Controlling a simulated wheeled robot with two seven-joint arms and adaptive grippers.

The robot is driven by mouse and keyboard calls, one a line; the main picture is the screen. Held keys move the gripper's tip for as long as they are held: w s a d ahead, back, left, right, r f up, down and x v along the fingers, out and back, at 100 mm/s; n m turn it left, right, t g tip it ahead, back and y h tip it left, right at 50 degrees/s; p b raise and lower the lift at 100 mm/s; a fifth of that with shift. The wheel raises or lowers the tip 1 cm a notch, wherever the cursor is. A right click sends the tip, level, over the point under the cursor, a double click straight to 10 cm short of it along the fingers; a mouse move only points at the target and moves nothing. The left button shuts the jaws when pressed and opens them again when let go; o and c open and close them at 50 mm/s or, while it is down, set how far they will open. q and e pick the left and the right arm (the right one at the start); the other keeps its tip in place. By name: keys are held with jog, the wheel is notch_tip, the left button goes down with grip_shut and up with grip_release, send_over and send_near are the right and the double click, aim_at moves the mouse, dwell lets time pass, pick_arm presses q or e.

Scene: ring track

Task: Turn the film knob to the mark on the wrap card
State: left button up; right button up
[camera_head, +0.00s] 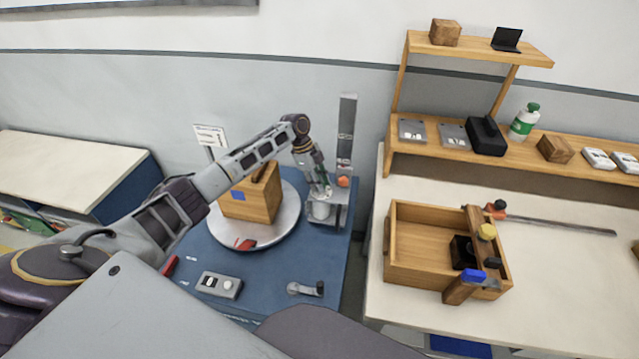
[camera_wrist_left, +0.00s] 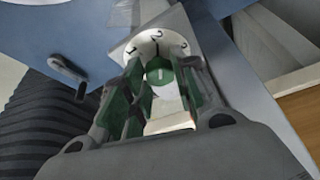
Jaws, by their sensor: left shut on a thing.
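My left gripper (camera_head: 321,190) reaches down to the grey film machine beside its upright mast (camera_head: 346,135). In the left wrist view its green-padded fingers (camera_wrist_left: 160,88) are shut on the film knob (camera_wrist_left: 160,74). The knob shows a pale line and sits on a white dial (camera_wrist_left: 143,44) numbered 1, 2 and 3; the line appears to point roughly toward 2. The fingers hide the knob's sides. The wrap card (camera_head: 210,136) stands behind the turntable at the left, its print too small to read. My right gripper is not in view.
A wooden box (camera_head: 262,204) stands on the round turntable (camera_head: 213,222), close to my left arm. A button box (camera_head: 219,285) and a grey crank handle (camera_head: 305,289) are at the blue base's front. A wooden tray (camera_head: 415,270) is on the right table.

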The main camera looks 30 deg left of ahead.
pick_arm(q)
jog(key=o, duration=1)
jog(key=shift+v, duration=5.95)
jog(key=shift+s, duration=0.1)
